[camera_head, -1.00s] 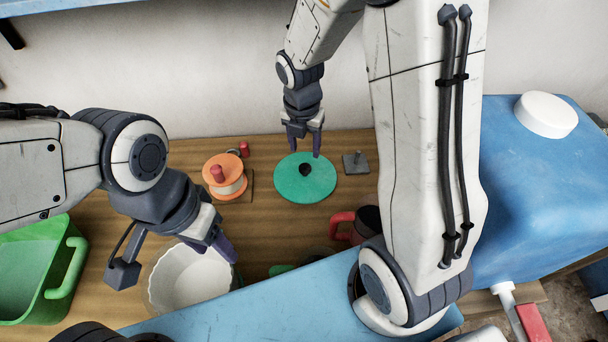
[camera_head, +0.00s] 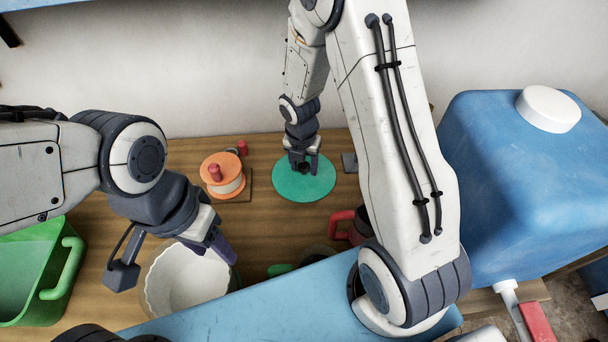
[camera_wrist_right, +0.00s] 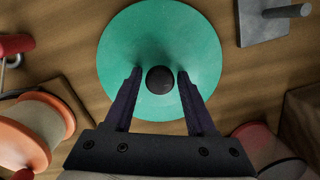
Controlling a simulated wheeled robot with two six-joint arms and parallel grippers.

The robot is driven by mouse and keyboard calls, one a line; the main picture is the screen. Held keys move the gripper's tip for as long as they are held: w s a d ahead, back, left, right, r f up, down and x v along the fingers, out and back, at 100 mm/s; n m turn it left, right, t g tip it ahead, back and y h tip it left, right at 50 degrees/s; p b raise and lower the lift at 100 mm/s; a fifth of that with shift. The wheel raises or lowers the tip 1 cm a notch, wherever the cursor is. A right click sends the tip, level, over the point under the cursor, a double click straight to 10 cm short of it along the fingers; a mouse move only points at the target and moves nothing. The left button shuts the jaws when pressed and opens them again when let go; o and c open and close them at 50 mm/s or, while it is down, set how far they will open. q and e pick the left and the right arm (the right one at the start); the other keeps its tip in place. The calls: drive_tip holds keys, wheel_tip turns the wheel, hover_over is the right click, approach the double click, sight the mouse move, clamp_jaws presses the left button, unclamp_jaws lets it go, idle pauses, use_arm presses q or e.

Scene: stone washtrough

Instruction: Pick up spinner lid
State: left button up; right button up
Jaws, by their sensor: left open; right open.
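The spinner lid is a flat green disc (camera_head: 312,188) with a small dark knob, lying on the wooden table. It also shows in the right wrist view (camera_wrist_right: 190,35), where its dark knob (camera_wrist_right: 160,80) sits between the fingertips. My right gripper (camera_head: 304,167) is open and low over the lid, its two fingers on either side of the knob (camera_wrist_right: 159,75). I cannot tell whether the fingertips touch the disc. My left gripper (camera_head: 178,263) is open and empty over the white fluted bowl (camera_head: 190,285), away from the lid.
An orange-flanged spool (camera_head: 222,172) stands left of the lid. A grey block with a post (camera_head: 350,162) is right of it, partly behind my right arm. A red-handled mug (camera_head: 343,225) is in front. A green bin (camera_head: 30,270) and blue container (camera_head: 520,190) flank the area.

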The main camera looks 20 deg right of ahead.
clamp_jaws()
